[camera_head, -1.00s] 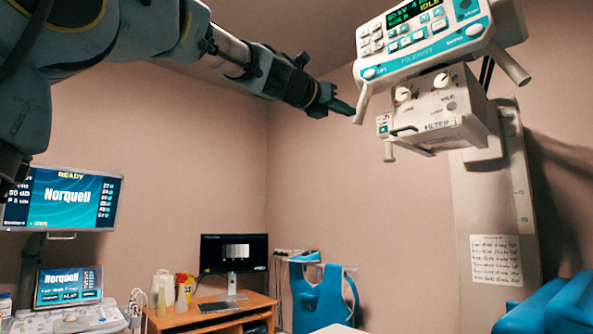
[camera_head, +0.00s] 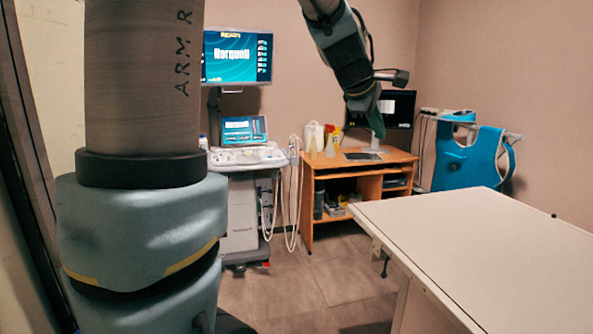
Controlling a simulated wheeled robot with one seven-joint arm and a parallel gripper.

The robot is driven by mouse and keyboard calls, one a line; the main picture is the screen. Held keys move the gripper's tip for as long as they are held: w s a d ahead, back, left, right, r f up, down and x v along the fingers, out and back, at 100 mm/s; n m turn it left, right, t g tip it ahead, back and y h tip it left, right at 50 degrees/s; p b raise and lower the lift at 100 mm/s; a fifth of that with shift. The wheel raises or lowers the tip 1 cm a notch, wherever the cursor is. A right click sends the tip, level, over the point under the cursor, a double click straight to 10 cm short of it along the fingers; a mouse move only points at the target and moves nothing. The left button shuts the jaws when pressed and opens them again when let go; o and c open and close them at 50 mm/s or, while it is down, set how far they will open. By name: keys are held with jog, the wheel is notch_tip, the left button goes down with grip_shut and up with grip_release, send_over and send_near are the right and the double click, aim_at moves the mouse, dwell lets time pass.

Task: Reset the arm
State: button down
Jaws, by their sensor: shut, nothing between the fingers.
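My arm comes in from the upper left, its thick upright link marked "ARM R" filling the left side of the head view. Its forearm hangs in from the top edge. My gripper (camera_head: 377,128) points downward, its fingers closed together with nothing held. It shows in front of the desk area, just left of the dark monitor, and hides part of that monitor's screen. The gripper touches nothing that I can see.
A white table (camera_head: 480,230) fills the lower right. A wooden desk (camera_head: 345,165) with a monitor (camera_head: 400,108) stands behind. An ultrasound cart (camera_head: 243,160) with a lit screen (camera_head: 237,57) is left of it. A blue apron (camera_head: 468,157) hangs at right. Floor (camera_head: 300,285) shows between.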

jog(key=s+a+f+m+g+y, duration=0.2)
jog(key=s+a+f+m, duration=0.3)
jog(key=s+a+f, duration=0.3)
jog(key=s+a+f+m+g+y, duration=0.2)
jog(key=s+a+f+m+y, duration=0.2)
jog(key=a+f, duration=1)
jog(key=s+a+m, duration=0.2)
jog(key=s+a, duration=0.1)
jog(key=s, duration=0.1)
jog(key=shift+a+f+g, duration=0.2)
jog(key=shift+f+g, duration=0.1)
jog(key=shift+f, duration=0.05)
jog(key=shift+w, duration=0.1)
dwell(1.1)
